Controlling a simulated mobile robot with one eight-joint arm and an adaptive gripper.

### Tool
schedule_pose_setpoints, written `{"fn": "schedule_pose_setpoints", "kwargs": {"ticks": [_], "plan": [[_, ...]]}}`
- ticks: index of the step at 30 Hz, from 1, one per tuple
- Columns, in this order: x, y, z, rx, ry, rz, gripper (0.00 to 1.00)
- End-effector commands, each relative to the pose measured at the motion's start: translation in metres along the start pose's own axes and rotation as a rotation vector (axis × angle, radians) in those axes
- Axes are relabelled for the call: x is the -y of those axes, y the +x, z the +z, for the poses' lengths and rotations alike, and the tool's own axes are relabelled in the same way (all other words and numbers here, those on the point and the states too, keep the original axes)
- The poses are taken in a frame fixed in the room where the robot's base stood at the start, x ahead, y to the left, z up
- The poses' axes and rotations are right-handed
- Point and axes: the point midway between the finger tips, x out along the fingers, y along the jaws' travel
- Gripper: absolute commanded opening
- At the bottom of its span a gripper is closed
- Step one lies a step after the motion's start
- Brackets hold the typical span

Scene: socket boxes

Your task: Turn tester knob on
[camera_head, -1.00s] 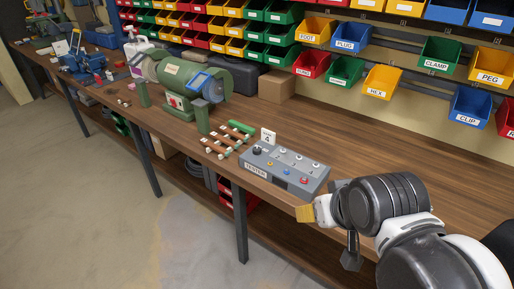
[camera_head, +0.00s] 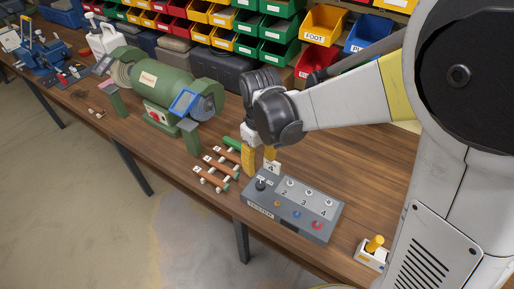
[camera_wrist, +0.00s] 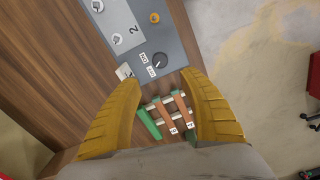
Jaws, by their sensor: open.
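The grey tester box (camera_head: 291,209) sits near the front edge of the workbench. Its black knob (camera_head: 261,185) is at the box's left end, and the knob also shows in the wrist view (camera_wrist: 159,60) beside small white labels. My gripper (camera_head: 260,160) is above the bench just behind the knob end of the box, fingers pointing down. In the wrist view its two yellow fingers (camera_wrist: 165,95) are spread apart with nothing between the tips, and the knob lies just beyond them. The fingers look apart from the knob.
A rack with brown fuse-like rods (camera_head: 217,169) lies left of the tester. A green bench grinder (camera_head: 165,90) stands farther left. A small card marked 4 (camera_head: 272,168) stands behind the tester. A white box with a yellow top (camera_head: 372,253) is at the right.

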Motion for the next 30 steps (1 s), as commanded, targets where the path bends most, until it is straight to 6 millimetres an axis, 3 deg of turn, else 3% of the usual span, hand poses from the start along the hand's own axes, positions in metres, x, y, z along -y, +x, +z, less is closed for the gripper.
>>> {"fn": "schedule_pose_setpoints", "kwargs": {"ticks": [9,15,28,30], "plan": [[-0.001,0.064,0.000,-0.002,0.002,0.001,0.50],[-0.001,0.093,0.000,-0.002,0.003,0.001,0.50],[-0.001,0.102,0.000,-0.002,0.003,0.001,0.50],[-0.001,0.102,0.000,-0.002,0.003,0.001,0.30]]}}
